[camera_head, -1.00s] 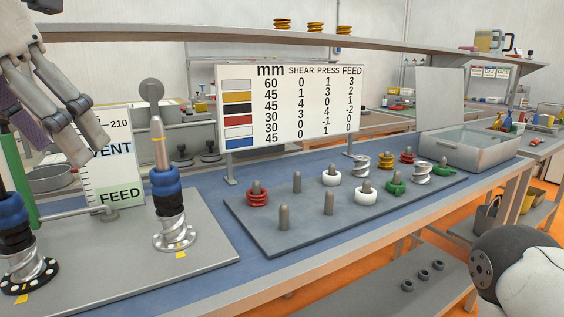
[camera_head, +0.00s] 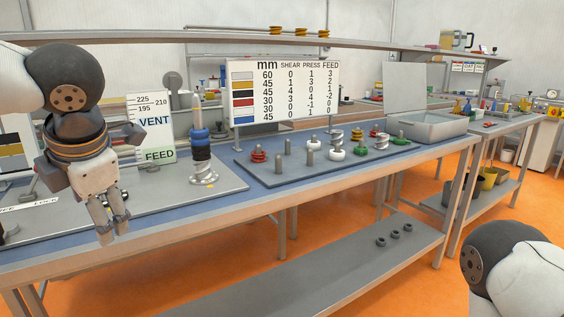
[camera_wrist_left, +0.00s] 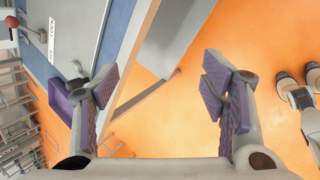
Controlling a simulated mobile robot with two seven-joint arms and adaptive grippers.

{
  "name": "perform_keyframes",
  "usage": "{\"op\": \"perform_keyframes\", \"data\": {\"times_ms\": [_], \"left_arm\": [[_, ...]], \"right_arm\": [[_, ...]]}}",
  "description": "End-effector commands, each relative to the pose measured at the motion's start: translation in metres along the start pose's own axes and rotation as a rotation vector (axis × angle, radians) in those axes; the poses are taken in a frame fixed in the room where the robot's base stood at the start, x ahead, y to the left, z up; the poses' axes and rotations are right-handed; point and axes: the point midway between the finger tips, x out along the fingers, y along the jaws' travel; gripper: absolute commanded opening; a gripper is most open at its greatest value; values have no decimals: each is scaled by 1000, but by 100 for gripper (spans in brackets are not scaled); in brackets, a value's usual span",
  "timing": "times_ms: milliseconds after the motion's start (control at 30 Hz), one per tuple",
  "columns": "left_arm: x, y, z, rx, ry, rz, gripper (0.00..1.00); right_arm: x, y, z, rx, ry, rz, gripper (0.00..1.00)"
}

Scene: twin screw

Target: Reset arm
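My left gripper (camera_head: 112,228) hangs at the lower left in the head view, fingers pointing down, in front of the table's near edge. In the left wrist view its two purple-padded fingers (camera_wrist_left: 165,88) are spread wide with nothing between them, only orange floor and the table edge behind. My right gripper is not in view; only part of my right arm shows at the lower right. A screw shaft (camera_head: 202,160) with blue, black and silver elements stands upright on a grey plate (camera_head: 232,187) on the table.
A peg board (camera_head: 270,172) holds red, white, green, yellow and silver elements. Behind it stands a sign (camera_head: 285,90) with a number table. A grey tray (camera_head: 462,127) sits at the right end. A lower shelf (camera_head: 330,270) carries small dark rings. Orange floor is clear in front.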

Motion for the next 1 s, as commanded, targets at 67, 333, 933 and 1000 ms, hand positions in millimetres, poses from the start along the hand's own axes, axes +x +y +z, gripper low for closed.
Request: {"op": "perform_keyframes", "data": {"times_ms": [67, 333, 933, 1000], "left_arm": [[65, -21, -1, 249, 56, 116, 66], [223, -173, -58, 1379, -34, 168, 66], [208, -382, -312, 2481, -627, -554, 66], [208, -382, -312, 2481, -627, -554, 66]], "right_arm": [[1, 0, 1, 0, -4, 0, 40], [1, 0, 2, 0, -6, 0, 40], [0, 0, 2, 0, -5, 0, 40], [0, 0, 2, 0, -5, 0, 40]]}}
